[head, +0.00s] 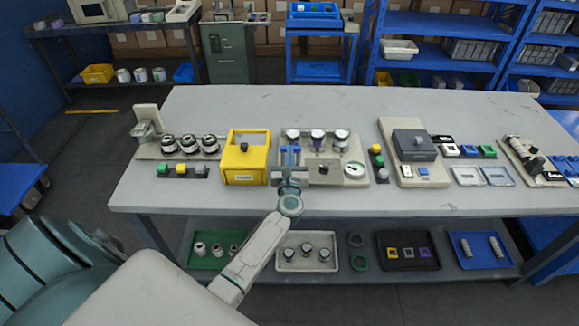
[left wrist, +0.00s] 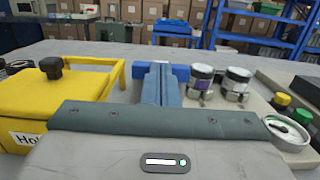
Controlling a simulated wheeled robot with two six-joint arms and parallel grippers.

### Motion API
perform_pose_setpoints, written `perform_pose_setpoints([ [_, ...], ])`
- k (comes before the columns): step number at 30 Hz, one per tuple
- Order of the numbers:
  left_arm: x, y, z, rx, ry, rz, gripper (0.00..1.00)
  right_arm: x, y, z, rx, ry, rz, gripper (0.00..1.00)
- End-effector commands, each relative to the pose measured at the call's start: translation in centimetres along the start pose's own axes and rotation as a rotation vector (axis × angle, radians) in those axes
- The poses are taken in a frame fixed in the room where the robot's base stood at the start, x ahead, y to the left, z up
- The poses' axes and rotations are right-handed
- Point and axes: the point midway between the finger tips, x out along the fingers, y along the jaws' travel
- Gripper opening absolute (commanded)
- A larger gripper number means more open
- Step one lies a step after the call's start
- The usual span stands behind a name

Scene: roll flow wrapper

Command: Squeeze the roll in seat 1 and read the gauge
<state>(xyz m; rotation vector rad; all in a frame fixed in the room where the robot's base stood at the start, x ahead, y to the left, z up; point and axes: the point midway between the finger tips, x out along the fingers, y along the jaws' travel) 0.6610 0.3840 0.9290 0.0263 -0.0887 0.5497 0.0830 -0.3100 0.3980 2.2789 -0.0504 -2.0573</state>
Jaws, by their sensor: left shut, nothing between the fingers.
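My left gripper (head: 290,153) is shut and empty at the left end of a beige stand (head: 324,184). Its blue fingers point away from me in the left wrist view (left wrist: 160,84). Several dark-and-silver rolls stand in a row there: a left one (head: 292,134) just behind my fingertips, a middle one (head: 318,138) and a right one (head: 341,138). The left wrist view shows two rolls (left wrist: 200,78) to the right of my fingers; the left one is hidden. A round white dial gauge (head: 354,169) sits at the stand's front right; its reading is too small to tell. My right gripper is out of view.
A yellow frame box (head: 245,178) with a black knob stands close left of my gripper. Left of it is a rack with metal pieces (head: 190,143). Green and yellow buttons (head: 376,155) and a grey-topped device (head: 413,144) lie right. The table front is clear.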

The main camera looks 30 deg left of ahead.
Motion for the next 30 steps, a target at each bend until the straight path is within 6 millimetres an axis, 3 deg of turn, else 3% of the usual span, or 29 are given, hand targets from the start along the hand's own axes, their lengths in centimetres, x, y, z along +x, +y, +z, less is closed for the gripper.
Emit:
perform_pose_setpoints([
  [15,3.1,0.0,0.3,-0.001,-0.002,0.0,0.0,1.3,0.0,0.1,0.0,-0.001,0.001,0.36],
  [30,3.6,0.0,0.4,-0.001,-0.002,0.0,0.0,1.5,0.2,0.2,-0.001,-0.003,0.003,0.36],
])
